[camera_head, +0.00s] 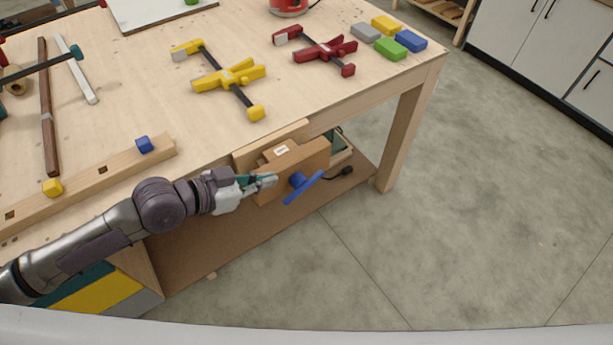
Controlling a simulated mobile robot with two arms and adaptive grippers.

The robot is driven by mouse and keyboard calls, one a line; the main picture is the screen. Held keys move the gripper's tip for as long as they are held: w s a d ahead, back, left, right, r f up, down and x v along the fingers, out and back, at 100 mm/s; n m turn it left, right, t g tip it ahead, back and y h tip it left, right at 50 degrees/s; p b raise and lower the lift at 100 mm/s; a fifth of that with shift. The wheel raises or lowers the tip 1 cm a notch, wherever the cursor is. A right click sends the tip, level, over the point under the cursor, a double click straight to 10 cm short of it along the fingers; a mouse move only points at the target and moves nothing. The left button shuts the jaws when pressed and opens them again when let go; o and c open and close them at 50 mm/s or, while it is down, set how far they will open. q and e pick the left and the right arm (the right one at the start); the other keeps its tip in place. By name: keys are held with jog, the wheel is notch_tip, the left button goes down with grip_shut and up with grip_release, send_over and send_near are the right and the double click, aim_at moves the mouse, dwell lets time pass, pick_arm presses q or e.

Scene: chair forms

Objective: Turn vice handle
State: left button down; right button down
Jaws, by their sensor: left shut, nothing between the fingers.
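The wooden vice (302,163) is fixed to the front edge of the workbench. Its blue handle (304,187) sticks out from the front face on a blue hub and lies tilted, its right end higher than its left. My left gripper (272,181) is just left of the handle, in front of the vice's wooden jaw. Its fingers are shut with nothing between them. A small gap shows between the fingertips and the blue hub, though I cannot tell the depth. My right gripper is not in view.
The workbench top (140,95) holds a yellow clamp (228,78), a red clamp (322,50) and several coloured blocks (390,47). Blue and yellow bench dogs (144,145) stand at the front edge. A lower shelf (225,245) lies below. The floor at right is clear.

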pick_arm(q)
jog(key=p, duration=0.2)
send_near(319, 175)
jog(key=d, duration=0.1)
jog(key=w+d+r, duration=0.1)
jog(key=w+d, duration=0.1)
jog(key=shift+r, duration=0.35)
jog(key=f, duration=0.2)
jog(key=w+d+f, duration=0.1)
jog(key=shift+d+f, duration=0.1)
jog(key=shift+f, duration=0.05)
jog(key=shift+d+f, duration=0.1)
jog(key=shift+f, duration=0.35)
